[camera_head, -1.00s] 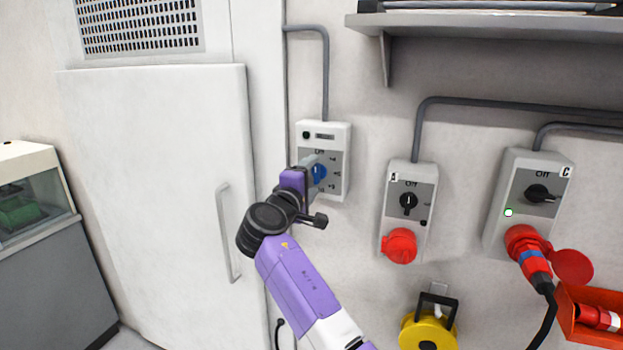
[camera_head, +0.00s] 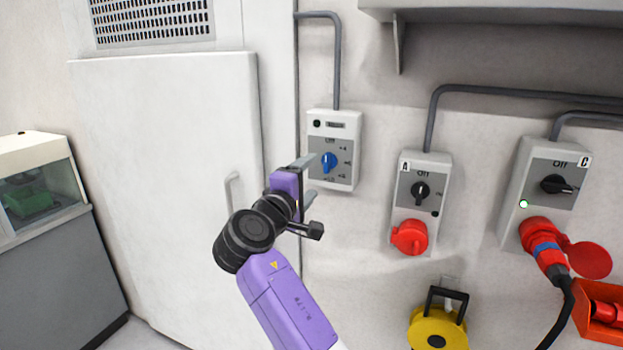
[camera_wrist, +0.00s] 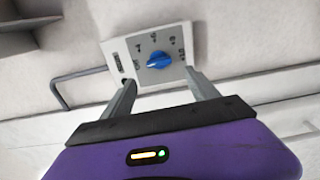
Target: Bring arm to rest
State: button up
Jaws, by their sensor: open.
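My gripper (camera_head: 309,177) is open and empty in the head view, in front of the wall and just left of a thermostat box with a blue knob (camera_head: 329,162). In the wrist view my gripper (camera_wrist: 165,98) shows its two fingers spread apart. The blue knob (camera_wrist: 158,60) lies beyond the fingertips, between them in the picture, with a visible gap. The knob's pointer direction is hard to read. My purple arm reaches up from the bottom of the head view.
A white door with a handle (camera_head: 232,205) stands left of my gripper. Switch box A (camera_head: 434,170) and switch box C (camera_head: 548,165) are on the wall to the right, with red sockets. A yellow reel (camera_head: 437,330) hangs below. A shelf (camera_head: 490,12) juts out above.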

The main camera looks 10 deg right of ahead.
jog(key=a+t+y, duration=0.4)
jog(key=a+y, duration=0.3)
jog(key=a, duration=0.1)
jog(key=s+a+f+m+y, duration=0.15)
jog(key=s+f+y, duration=0.45)
jog(key=s+f, duration=0.85)
jog(key=s+d+f+m+g, duration=0.1)
jog(key=s+d+f+m, duration=0.2)
jog(key=s, duration=1.2)
jog(key=s+d+f+m+g+h+b, duration=0.1)
jog(key=s+d+f+m, duration=0.2)
jog(key=s+d, duration=0.4)
jog(key=s+d+f+m+g+h, duration=0.1)
jog(key=s+d+f+m, duration=0.2)
jog(key=s, duration=2)
notch_tip(320, 180, down, 2)
jog(key=shift+s+d+f+g, duration=0.2)
jog(key=shift+d+g, duration=0.2)
jog(key=shift+d, duration=0.5)
